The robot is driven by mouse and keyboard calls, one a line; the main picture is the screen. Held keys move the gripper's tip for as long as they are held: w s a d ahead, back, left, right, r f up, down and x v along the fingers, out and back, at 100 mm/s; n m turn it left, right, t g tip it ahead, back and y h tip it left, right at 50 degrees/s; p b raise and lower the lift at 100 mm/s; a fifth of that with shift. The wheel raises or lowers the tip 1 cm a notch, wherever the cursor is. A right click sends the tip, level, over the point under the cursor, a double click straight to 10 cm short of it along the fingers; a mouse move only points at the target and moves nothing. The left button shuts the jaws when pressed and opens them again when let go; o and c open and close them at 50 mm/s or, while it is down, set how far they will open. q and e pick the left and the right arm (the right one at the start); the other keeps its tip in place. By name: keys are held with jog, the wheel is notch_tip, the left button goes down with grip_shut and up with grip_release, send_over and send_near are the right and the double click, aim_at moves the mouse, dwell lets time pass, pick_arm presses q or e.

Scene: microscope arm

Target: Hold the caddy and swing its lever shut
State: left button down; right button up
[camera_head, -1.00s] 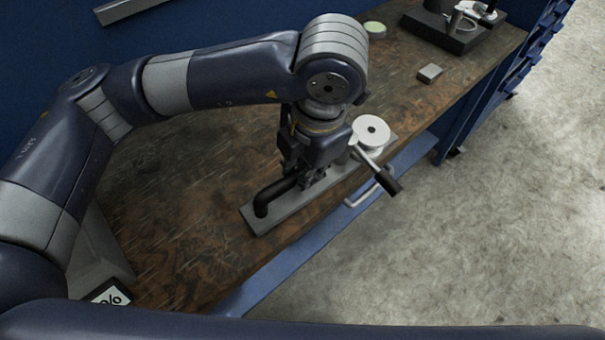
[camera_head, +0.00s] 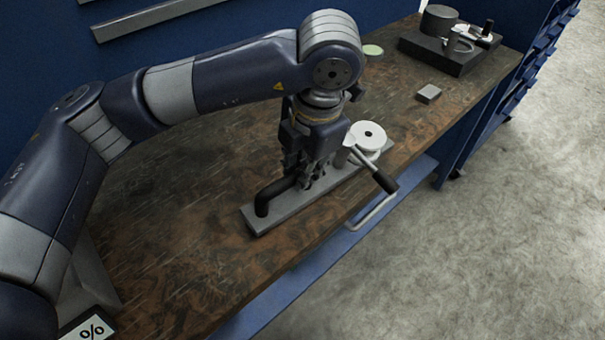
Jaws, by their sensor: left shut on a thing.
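The caddy (camera_head: 282,213) is a long grey base plate lying on the wooden bench near its front edge. A black curved handle (camera_head: 263,202) stands at its left end and a white round disc (camera_head: 367,136) with a dark centre sits at its right end. The lever (camera_head: 384,181), a grey rod with a black grip, sticks out over the bench's front edge. My left gripper (camera_head: 304,183) points down over the caddy and is shut on the black handle; its fingertips are partly hidden. My right gripper is not in view.
The wooden bench (camera_head: 190,200) is mostly bare left of the caddy. A small grey block (camera_head: 428,94), a pale green disc (camera_head: 372,50) and a dark stand (camera_head: 445,49) are farther back. A light rail (camera_head: 372,213) runs below the bench's front edge.

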aim_at(328, 166)
pick_arm(q)
jog(key=shift+w+f+b, duration=0.2)
jog(key=shift+w+b, duration=0.15)
jog(key=shift+w, duration=0.45)
jog(key=shift+w+f+b, duration=0.15)
jog(key=shift+w+b, duration=0.2)
jog(key=shift+w, duration=0.45)
jog(key=shift+w+f+b, duration=0.2)
jog(key=shift+w, duration=0.55)
jog(key=shift+w+f+b, duration=0.15)
jog(key=shift+w+b, duration=0.1)
jog(key=shift+w, duration=0.55)
jog(key=shift+w+f+b, duration=0.2)
jog(key=shift+w, duration=0.55)
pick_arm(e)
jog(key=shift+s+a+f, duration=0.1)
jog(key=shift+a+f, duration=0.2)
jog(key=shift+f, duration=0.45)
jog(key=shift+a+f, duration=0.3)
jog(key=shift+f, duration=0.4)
pick_arm(q)
jog(key=shift+s+f+b, duration=0.1)
jog(key=shift+f+b, duration=0.4)
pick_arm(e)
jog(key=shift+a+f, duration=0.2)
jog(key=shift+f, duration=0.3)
